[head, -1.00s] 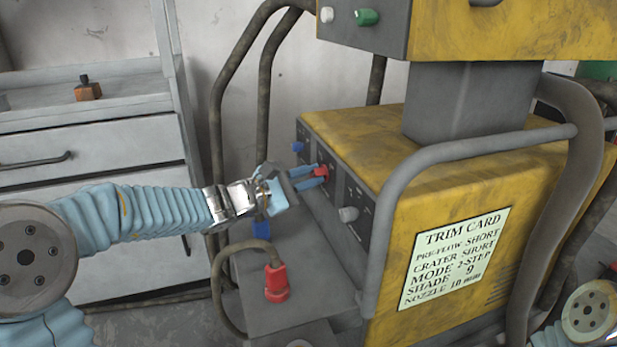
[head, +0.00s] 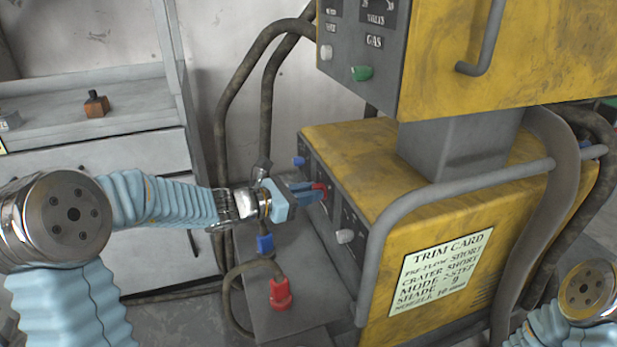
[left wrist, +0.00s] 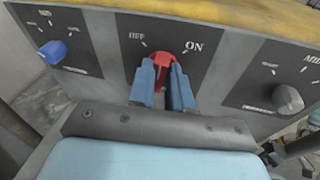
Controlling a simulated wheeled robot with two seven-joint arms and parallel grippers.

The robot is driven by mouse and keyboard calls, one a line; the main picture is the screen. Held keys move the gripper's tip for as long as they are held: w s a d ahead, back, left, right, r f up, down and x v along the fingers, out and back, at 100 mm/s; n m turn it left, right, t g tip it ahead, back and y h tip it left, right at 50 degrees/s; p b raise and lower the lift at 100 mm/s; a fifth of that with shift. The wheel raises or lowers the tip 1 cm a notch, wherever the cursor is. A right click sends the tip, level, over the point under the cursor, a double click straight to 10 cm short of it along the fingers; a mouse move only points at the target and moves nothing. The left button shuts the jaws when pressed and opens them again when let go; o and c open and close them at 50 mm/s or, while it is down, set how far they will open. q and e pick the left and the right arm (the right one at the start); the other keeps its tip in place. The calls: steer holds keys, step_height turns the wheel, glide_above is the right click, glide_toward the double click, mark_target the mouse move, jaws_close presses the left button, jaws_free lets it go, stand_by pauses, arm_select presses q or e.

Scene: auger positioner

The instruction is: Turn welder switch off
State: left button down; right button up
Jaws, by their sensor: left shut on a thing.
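The welder (head: 352,147) is a yellow box with a dark front panel. Its red switch (left wrist: 163,62) sits between the OFF and ON labels in the left wrist view, its top nearly upright between the two marks. The red switch also shows in the head view (head: 320,187). My left gripper (head: 309,191) reaches the panel from the left, and its blue fingers (left wrist: 163,85) are shut on the red switch, one on each side. The fingers hide the switch's lower part. Of my right arm only a part shows at the lower right; its gripper is out of view.
A blue knob (left wrist: 52,50) and a grey knob (left wrist: 288,98) flank the switch. A grey handrail (head: 455,187) runs around the welder's near corner. A red plug (head: 280,293) and cables are below my left arm. A yellow unit (head: 510,60) stands above.

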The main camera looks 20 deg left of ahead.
arm_select(q)
steer(key=shift+w+a+n+g+h+p, duration=0.15)
steer(key=shift+n+g+p, duration=0.45)
steer(key=shift+n+p, duration=1)
steer(key=shift+w+n+g+h+p, duration=0.2)
steer(key=shift+n+g+p, duration=0.6)
steer(key=shift+p, duration=1.4)
steer(key=shift+a+n+g+h+p, duration=0.1)
steer(key=shift+n+g+h+p, duration=0.25)
steer(key=shift+n+p, duration=1.35)
arm_select(e)
step_height(320, 180, up, 12)
steer(key=a, duration=0.2)
steer(key=shift+s+a+r, duration=0.15)
steer(key=shift+s+r, duration=0.1)
steer(key=shift+s, duration=0.2)
arm_select(q)
steer(key=c, duration=1.1)
jaws_free()
steer(key=shift+o, duration=0.2)
steer(key=v, duration=1.3)
steer(key=shift+s+a, duration=0.2)
steer(key=shift+a, duration=0.15)
arm_select(e)
steer(key=shift+f, duration=0.2)
arm_select(q)
steer(key=shift+r, duration=0.1)
